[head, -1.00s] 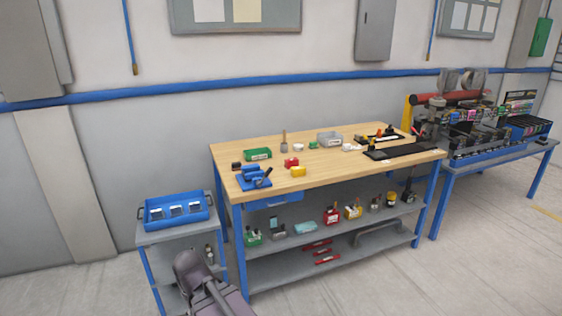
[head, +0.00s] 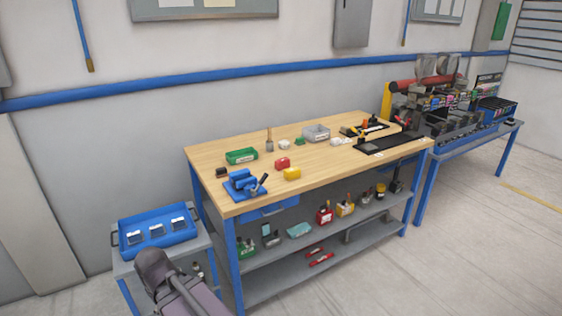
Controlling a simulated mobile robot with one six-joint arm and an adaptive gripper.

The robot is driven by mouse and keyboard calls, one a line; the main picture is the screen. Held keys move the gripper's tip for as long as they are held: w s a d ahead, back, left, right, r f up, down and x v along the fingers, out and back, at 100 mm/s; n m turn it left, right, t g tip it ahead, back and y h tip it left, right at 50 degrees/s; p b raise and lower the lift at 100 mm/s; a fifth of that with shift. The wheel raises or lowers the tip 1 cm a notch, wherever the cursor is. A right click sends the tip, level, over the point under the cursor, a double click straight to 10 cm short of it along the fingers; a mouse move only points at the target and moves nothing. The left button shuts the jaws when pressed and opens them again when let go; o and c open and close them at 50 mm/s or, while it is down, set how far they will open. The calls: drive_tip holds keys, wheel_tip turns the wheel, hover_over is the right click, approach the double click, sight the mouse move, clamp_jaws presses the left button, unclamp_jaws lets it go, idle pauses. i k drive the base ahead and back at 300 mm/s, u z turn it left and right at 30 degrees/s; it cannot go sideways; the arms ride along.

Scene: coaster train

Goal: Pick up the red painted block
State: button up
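The red painted block (head: 283,163) lies on the wooden top of the workbench (head: 330,158), towards its left half. A yellow block (head: 292,174) is just in front of it and a little to the right. The red block looks free on its visible sides, with nothing on top of it. Part of my arm shows at the bottom left, below the bench's front left corner, well away from the block. My gripper is not in view, so its state does not show.
A blue vise (head: 243,184) stands at the bench's front left corner, and a green bin (head: 241,156) lies behind it. A grey bin (head: 316,133) and a black mat (head: 389,143) are further right. A cart with a blue tray (head: 157,233) stands left of the bench. Floor in front is clear.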

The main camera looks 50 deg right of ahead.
sight(280, 164)
drive_tip(key=z, duration=0.6)
drive_tip(key=i, duration=1)
drive_tip(key=z, duration=0.6)
